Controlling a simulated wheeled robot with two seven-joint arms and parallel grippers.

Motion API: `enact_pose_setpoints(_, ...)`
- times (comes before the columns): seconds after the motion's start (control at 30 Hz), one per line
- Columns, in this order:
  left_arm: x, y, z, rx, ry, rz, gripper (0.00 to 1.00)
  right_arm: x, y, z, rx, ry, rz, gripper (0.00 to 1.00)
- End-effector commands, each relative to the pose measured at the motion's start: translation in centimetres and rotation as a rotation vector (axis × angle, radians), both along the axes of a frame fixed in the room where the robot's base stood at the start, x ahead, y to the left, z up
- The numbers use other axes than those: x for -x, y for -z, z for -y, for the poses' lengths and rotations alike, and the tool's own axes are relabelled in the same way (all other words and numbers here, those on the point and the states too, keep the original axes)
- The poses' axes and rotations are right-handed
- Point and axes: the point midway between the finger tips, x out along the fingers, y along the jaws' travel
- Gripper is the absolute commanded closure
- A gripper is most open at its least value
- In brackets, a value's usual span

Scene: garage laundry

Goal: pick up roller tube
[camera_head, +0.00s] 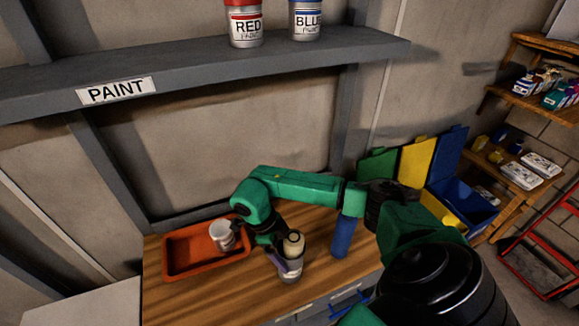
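A cream cylinder (293,243), which looks like the roller tube, stands upright in a grey-white container (290,272) on the wooden worktop (215,295). My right arm reaches in from the right, and its dark gripper (279,250) points down at the cylinder's left side. The fingers are small and dark, so I cannot tell whether they touch the cylinder or are open or shut. A blue cylinder (343,238) stands upright to the right, partly below my arm. My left gripper is not in view.
An orange tray (185,262) holding a white cup (222,236) lies at the left. A grey shelf (210,66) labelled PAINT carries a red can (244,24) and a blue can (306,20) above. Coloured bins (466,208) stand at the right. The worktop's front left is clear.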

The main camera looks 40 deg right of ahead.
Motion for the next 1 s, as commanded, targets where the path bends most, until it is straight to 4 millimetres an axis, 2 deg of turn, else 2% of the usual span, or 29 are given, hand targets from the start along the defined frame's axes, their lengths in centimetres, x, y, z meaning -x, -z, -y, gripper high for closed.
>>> enact_pose_setpoints(0.27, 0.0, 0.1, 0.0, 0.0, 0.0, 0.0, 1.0, 0.0, -0.2, 0.0, -0.001, 0.0, 0.001, 0.96)
enact_pose_setpoints(0.47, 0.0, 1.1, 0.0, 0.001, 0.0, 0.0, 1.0, -0.2, -2.1, 0.0, -0.001, -0.001, 0.006, 0.96)
enact_pose_setpoints(0.57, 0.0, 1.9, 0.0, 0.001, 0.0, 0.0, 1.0, -0.2, -4.7, 0.0, 0.001, 0.0, 0.009, 0.96)
enact_pose_setpoints(0.6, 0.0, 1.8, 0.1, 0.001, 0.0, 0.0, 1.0, -0.2, -6.6, 0.1, 0.003, -0.002, 0.012, 0.96)
enact_pose_setpoints(0.63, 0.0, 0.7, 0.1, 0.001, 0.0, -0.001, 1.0, -0.3, -8.6, 0.1, 0.004, -0.002, 0.013, 0.96)
enact_pose_setpoints(0.73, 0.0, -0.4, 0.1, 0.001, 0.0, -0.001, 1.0, -0.2, -12.5, 0.2, 0.004, 0.002, 0.01, 0.96)
enact_pose_setpoints(1.0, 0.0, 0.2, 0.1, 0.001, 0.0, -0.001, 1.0, -0.1, -17.6, 0.1, 0.0, 0.003, 0.006, 0.96)
